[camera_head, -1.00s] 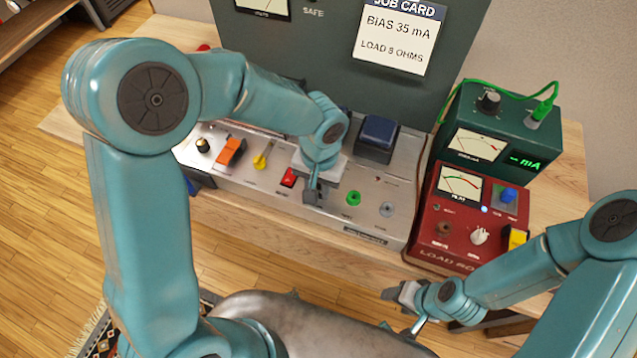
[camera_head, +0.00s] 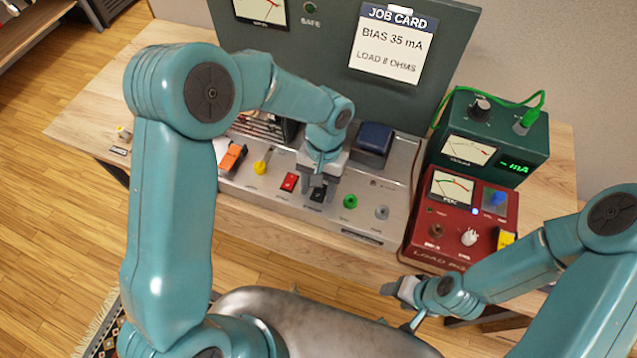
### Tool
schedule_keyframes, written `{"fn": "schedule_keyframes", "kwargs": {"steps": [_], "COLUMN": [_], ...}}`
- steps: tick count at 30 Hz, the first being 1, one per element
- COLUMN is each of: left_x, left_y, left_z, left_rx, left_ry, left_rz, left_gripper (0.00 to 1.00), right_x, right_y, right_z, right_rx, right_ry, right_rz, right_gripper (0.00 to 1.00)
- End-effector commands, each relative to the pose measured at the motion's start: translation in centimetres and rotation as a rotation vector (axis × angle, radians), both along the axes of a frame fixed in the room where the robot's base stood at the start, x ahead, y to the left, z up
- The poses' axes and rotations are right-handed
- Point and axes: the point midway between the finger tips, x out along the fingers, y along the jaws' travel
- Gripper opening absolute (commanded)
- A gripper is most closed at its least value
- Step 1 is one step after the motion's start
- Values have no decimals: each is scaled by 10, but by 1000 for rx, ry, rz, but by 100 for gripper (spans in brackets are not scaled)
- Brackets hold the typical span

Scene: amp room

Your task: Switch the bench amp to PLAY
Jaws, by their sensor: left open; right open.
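The bench amp is a silver panel (camera_head: 400,172) in front of a tall dark green back. My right gripper (camera_head: 396,288) is open and empty, in front of the bench's front edge.
A red load box (camera_head: 421,247) and a green meter box (camera_head: 535,143) with a green cable (camera_head: 490,97) stand right of the amp. A job card (camera_head: 393,45) hangs on the back. The left bench top (camera_head: 105,95) is mostly clear.

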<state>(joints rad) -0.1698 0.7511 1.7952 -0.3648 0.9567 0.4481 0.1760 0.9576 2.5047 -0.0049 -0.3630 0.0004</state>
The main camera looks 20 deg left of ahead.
Motion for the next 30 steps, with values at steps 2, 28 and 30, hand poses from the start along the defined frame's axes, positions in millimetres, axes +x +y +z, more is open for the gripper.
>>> {"fn": "schedule_keyframes", "kwargs": {"steps": [2,28,30], "left_x": [1,42,42], "left_y": [0,-2,-2], "left_z": [2,157,158], "left_rx": [0,-1,-1], "left_ry": [-1,-1,0], "left_rz": [0,0,0], "left_gripper": [51,51,51], "right_x": [0,0,0], "right_y": [0,0,0], "right_z": [0,-4,-4], "right_rx": [0,0,0], "right_ry": [0,0,0], "right_rz": [0,0,0], "right_gripper": [57,57,57]}}
